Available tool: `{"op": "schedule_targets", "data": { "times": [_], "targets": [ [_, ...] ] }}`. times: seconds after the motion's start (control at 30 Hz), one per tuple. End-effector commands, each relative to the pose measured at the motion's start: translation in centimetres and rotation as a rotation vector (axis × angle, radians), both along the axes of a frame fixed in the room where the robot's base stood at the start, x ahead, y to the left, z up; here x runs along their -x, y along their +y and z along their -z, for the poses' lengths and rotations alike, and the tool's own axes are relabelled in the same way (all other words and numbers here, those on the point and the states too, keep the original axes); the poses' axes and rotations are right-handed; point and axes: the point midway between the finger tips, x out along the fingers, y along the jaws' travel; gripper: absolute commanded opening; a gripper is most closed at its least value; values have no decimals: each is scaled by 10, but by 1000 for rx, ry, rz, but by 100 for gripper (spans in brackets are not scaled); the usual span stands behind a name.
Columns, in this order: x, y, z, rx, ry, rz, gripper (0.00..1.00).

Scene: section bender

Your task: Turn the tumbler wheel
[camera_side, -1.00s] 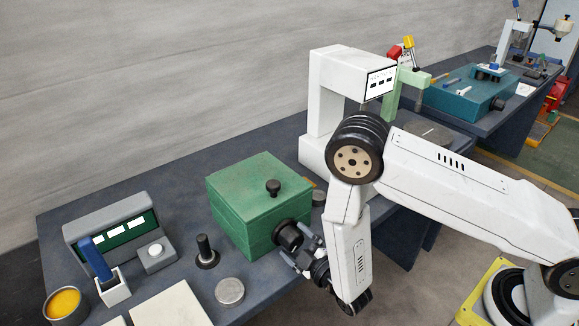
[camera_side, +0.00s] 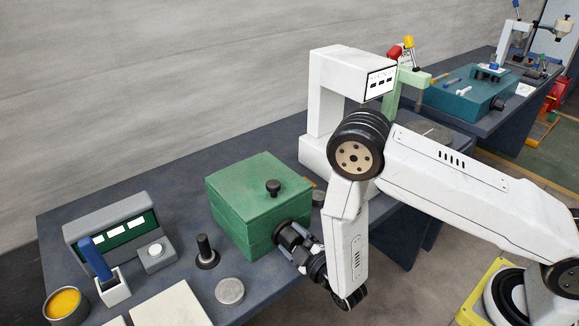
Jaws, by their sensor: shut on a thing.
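A green box (camera_side: 247,197) stands on the dark bench, with a small black knob (camera_side: 273,187) on its lid. The black tumbler wheel (camera_side: 286,231) is on the box's front right face, and my gripper covers most of it. My gripper (camera_side: 293,240) is at that face with its fingers around the wheel, shut on it. The fingertips are small and partly hidden, so their exact contact is hard to see.
Left of the box are a black upright handle (camera_side: 206,252), a silver disc (camera_side: 229,291), a white plate (camera_side: 170,306), a grey panel unit (camera_side: 115,235) and a yellow-filled tin (camera_side: 66,304). A white machine (camera_side: 323,110) stands behind my arm.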

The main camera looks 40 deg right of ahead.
Motion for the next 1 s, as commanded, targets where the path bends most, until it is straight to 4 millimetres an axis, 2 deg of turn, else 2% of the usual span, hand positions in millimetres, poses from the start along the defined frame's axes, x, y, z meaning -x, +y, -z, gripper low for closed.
{"op": "schedule_targets", "data": {
  "times": [0.37,1.0],
  "targets": [
    [1,0,0,-149,-1,1,15],
    [1,1,1,-722,1,1,15]
  ]
}}
